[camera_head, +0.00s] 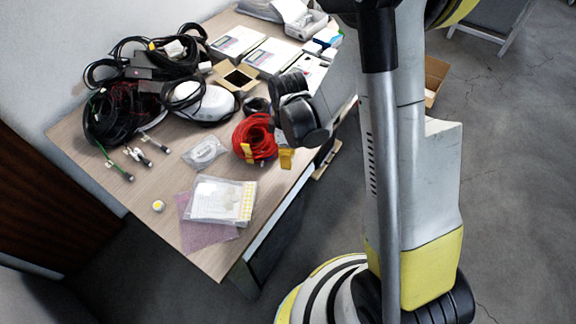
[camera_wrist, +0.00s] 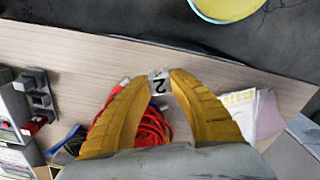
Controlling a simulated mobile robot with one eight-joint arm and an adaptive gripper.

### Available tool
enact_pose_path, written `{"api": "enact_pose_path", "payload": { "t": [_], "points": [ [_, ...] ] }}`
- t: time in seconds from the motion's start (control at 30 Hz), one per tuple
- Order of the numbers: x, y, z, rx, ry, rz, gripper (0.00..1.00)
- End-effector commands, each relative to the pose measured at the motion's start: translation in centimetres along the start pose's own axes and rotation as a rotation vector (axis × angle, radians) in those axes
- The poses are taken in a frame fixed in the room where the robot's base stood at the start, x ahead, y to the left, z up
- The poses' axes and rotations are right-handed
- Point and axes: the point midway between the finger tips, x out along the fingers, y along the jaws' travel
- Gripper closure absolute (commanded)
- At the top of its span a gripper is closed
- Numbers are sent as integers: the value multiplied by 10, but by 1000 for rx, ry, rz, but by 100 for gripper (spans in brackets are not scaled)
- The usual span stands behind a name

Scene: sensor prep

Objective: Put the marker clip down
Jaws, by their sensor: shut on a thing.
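My gripper (camera_head: 286,158) is over the near right part of the wooden table (camera_head: 172,232), just right of the coiled red cable (camera_head: 254,137). In the wrist view its two yellow fingers (camera_wrist: 158,81) are shut on the marker clip (camera_wrist: 157,84), a small pale piece with a black "2" on it. The clip sits between the fingertips, and the red cable (camera_wrist: 153,128) shows behind it between the fingers. In the head view I cannot make out the clip. Whether it touches the tabletop is unclear.
Bagged papers (camera_head: 215,198) lie on a pink sheet (camera_head: 205,233) near the table's front corner. A clear bag (camera_head: 204,152) lies left of the red cable. Black cables (camera_head: 110,118), a white device (camera_head: 208,104) and boxes (camera_head: 269,57) crowd the back. Bare tabletop remains at front left.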

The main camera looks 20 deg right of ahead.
Motion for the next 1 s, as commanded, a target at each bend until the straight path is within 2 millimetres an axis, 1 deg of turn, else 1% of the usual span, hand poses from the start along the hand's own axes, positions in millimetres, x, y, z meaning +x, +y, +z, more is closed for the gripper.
{"api": "enact_pose_path", "payload": {
  "t": [0.03,0.17,0.33,0.4,0.63,0.77,0.8,0.83,0.87,1.0],
  "points": [
    [3,4,-1,0,0,0,100],
    [10,7,-2,0,0,0,100],
    [37,6,-2,1,0,0,100],
    [45,6,-2,1,0,0,100],
    [43,6,-2,1,0,0,100],
    [47,6,-2,1,0,0,100],
    [48,6,-2,1,0,0,74],
    [47,6,-2,1,0,0,65],
    [46,6,-2,1,0,0,58],
    [46,6,-2,1,0,0,58]
  ]
}}
